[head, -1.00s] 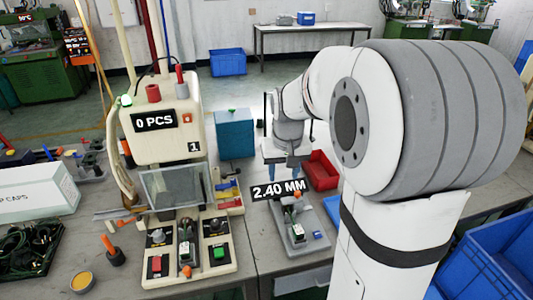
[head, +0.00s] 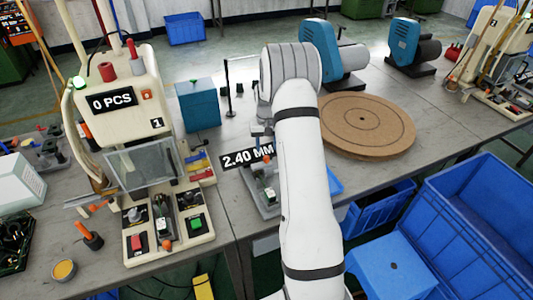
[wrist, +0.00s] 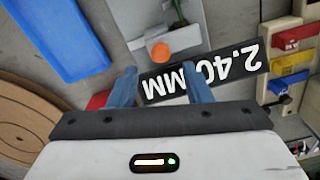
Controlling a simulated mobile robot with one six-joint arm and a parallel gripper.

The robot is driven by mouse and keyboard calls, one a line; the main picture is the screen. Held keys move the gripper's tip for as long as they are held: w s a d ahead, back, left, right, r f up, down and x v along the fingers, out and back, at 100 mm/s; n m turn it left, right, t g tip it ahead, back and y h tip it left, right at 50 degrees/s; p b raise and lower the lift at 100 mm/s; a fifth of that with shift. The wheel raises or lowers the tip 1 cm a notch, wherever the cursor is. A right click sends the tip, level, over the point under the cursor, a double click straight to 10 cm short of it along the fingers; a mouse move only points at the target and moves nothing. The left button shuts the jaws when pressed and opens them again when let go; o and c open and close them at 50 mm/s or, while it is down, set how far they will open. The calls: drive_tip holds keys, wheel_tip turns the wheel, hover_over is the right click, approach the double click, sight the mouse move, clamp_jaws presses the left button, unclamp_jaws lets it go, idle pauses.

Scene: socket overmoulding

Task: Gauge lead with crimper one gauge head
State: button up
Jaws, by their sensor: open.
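The gauge (head: 268,203) is a small grey fixture beside the label reading 2.40 MM (head: 247,156), right of crimper one. A small green and white piece sits in it; I cannot tell whether this is a lead. In the wrist view the label (wrist: 228,68) is upside down, below the gauge's plate with an orange knob (wrist: 161,51). Crimper one (head: 122,100) is the cream press marked 1, its display reading 0 PCS. My gripper (wrist: 160,88) has its two blue fingers apart over the label, with nothing held between them. In the head view my arm hides part of the gauge.
A blue box (head: 198,105) stands behind the gauge. A round brown turntable (head: 385,125) and teal machines (head: 333,55) are at right. Blue crates (head: 480,215) stand at the bench's front right. Small coloured bins (wrist: 292,60) show in the wrist view.

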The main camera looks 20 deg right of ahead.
sight(266, 157)
wheel_tip(266, 157, down, 5)
drive_tip(key=shift+f+p, duration=0.1)
drive_tip(key=shift+p, duration=0.5)
clamp_jaws()
